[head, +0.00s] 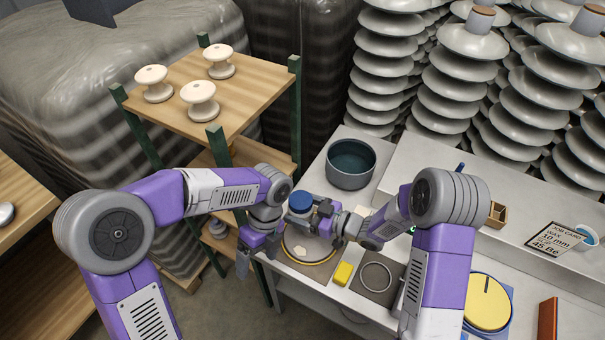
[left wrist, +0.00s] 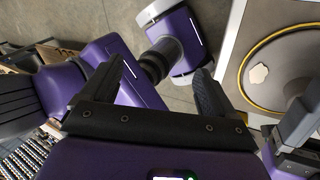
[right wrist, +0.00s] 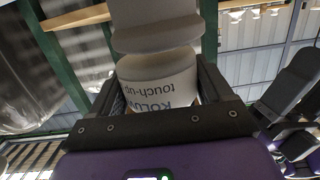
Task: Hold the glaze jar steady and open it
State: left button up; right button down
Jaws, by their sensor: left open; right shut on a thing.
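The glaze jar, with a blue lid (head: 301,200) on top, is near the table's left edge in the head view. My right gripper (head: 310,217) is shut on the jar from the right, and its fingers hide part of the body. In the right wrist view the jar's pale body (right wrist: 155,85), with upside-down "touch-up" lettering, sits between the fingers. A grey rounded part adjoins it above in that picture. My left gripper (head: 257,256) is open and empty, lower and left of the jar, pointing down. In the left wrist view its fingers (left wrist: 163,78) are apart with only floor and my base behind.
A round yellow-rimmed plate (head: 322,272) with a pale patch lies just below the jar. A dark bowl (head: 350,165), yellow block (head: 343,273) and grey mat with a ring (head: 392,290) are nearby. A wooden shelf (head: 180,110) with white insulators stands at left.

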pick_arm(q)
jog(key=w+d+r+m+h, duration=0.2)
jog(key=w+d+r, duration=0.1)
jog(key=d+r, duration=0.3)
notch_tip(320, 180, up, 5)
jog(key=t, duration=0.4)
send_over(303, 199)
jog(key=shift+s+d+f+h, duration=0.2)
jog(key=shift+s+d+h, duration=0.1)
jog(key=shift+s, duration=0.1)
jog(key=shift+w+a, duration=0.25)
jog(key=shift+w, duration=0.1)
jog(key=shift+w+a+f, duration=0.1)
jog(key=shift+f, duration=0.1)
notch_tip(303, 199, down, 7)
jog(key=shift+f, duration=0.15)
